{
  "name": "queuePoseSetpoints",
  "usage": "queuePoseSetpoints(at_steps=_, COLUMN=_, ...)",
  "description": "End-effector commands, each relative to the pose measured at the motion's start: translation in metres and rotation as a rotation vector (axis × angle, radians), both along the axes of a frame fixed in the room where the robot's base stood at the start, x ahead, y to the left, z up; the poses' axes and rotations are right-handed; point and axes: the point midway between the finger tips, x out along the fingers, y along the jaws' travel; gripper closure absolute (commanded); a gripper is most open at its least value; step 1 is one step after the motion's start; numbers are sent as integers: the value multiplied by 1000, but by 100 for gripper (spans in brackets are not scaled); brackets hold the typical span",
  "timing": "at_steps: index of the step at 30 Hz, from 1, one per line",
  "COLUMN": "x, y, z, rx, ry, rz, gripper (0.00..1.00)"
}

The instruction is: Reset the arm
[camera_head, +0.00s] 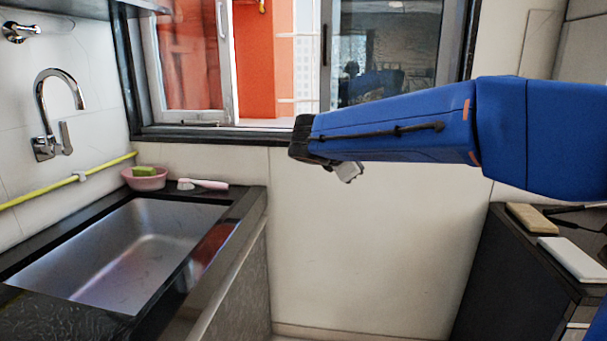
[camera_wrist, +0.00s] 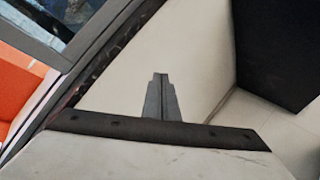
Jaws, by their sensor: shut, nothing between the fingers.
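My blue arm reaches in from the right in the head view, held roughly level in front of the wall below the window. My gripper (camera_head: 348,172) is at its left end, small and partly hidden behind the arm's dark end. In the wrist view my gripper (camera_wrist: 160,80) shows as two grey fingers pressed together, with nothing between them. It is in the air and touches nothing that I can see.
A steel sink (camera_head: 130,250) with a chrome faucet (camera_head: 55,110) is at the left. A pink bowl (camera_head: 146,180) with a green sponge and a brush (camera_head: 205,185) stand on its back edge. A dark counter (camera_head: 520,260) is at the right. The middle is clear.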

Motion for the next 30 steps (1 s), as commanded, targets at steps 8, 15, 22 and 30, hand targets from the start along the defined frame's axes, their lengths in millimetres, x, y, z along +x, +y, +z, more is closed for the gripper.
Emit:
queuePoseSetpoints(at_steps=8, x=-94, y=-96, z=-42, rx=364, ry=6, rz=-271, gripper=100)
queuePoseSetpoints(at_steps=15, x=-181, y=-144, z=-84, rx=672, ry=-15, rz=-523, gripper=100)
queuePoseSetpoints(at_steps=22, x=-263, y=-165, z=-127, rx=962, ry=-54, rz=-777, gripper=100)
queuePoseSetpoints(at_steps=30, x=-348, y=-163, z=-177, rx=1293, ry=-120, rz=-1082, gripper=100)
